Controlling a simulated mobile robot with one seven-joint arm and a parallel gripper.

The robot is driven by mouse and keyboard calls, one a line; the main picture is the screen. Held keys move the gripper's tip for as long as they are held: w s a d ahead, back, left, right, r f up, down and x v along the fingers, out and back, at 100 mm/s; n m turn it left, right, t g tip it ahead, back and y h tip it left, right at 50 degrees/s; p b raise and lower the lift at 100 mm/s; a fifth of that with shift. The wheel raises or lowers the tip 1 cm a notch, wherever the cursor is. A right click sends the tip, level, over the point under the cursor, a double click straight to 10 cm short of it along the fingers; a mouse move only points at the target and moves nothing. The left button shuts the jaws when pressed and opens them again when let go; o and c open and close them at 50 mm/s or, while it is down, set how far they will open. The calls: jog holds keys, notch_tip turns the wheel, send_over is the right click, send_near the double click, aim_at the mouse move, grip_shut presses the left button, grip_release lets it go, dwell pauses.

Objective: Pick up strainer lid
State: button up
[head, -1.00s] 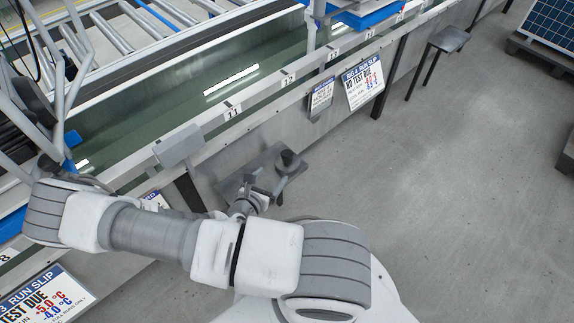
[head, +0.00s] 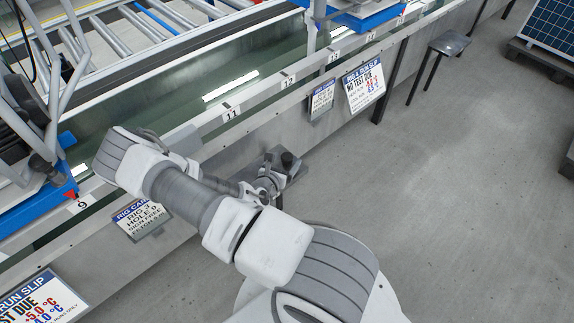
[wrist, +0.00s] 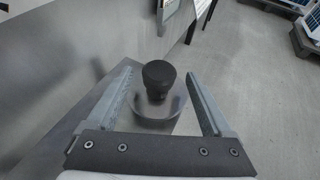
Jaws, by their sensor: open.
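The strainer lid (wrist: 159,80) shows in the wrist view as a dark round knob on a grey curved base. It stands on a grey metal shelf at the side of the bench. My gripper (wrist: 158,97) is open, and its two fingers lie to the left and right of the knob in the picture, apart from it. In the head view the lid's dark knob (head: 288,160) shows just beyond my gripper (head: 272,168). My arm hides most of the shelf there, and the lid's lower part is hard to make out.
The long bench with a green trough (head: 140,85) runs along the left. Signs hang from its edge, among them a rig card (head: 141,216) and a run slip (head: 364,86). A small stool (head: 449,45) stands farther back. The floor (head: 450,210) on the right is clear.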

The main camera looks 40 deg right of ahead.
aim_at(290, 154)
jog(key=shift+b+x, duration=0.85)
jog(key=shift+x, duration=1.7)
jog(key=shift+c, duration=0.3)
jog(key=c, duration=1.1)
jog(key=shift+r, duration=0.1)
jog(key=shift+c, duration=0.2)
